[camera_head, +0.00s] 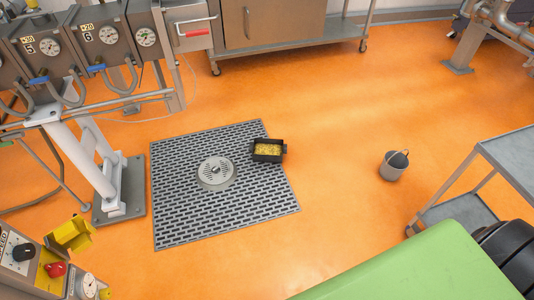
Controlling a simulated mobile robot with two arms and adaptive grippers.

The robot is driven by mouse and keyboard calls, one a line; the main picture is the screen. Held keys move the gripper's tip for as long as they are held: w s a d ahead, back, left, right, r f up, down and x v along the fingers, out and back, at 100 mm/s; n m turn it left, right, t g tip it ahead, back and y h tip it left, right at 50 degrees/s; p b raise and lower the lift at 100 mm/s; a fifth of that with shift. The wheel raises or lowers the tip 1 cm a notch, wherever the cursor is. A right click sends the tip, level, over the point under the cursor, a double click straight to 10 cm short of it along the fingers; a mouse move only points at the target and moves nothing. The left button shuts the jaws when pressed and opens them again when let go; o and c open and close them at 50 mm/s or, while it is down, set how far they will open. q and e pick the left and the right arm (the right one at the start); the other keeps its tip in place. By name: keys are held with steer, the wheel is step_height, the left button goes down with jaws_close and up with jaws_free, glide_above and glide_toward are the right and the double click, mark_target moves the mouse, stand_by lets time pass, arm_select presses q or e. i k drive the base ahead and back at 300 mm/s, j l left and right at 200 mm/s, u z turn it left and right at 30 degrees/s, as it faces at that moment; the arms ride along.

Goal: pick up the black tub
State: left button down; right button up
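The black tub (267,157) is a small rectangular tub with yellow contents. It sits upright on the floor at the upper right edge of the grey slotted floor grate (185,225), partly over the orange floor. A small tab or handle shows on its right end. Neither of my grippers is in view, so nothing of mine is seen touching the tub.
A round drain cover (216,173) lies in the grate. A grey bucket (394,166) stands on the floor to the right, near a metal trolley (512,155). Gauged machinery (95,45) stands at left. Orange floor (335,130) is clear between tub and bucket.

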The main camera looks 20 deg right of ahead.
mark_target(264, 150)
steer(key=z, duration=1.85)
steer(key=u, duration=1.1)
steer(key=i+l+u, duration=0.25)
steer(key=i, duration=0.35)
steer(key=i+l+u, duration=0.2)
steer(key=i, duration=0.45)
steer(key=i+l+u, duration=0.25)
steer(key=i+l, duration=0.25)
steer(key=i, duration=0.05)
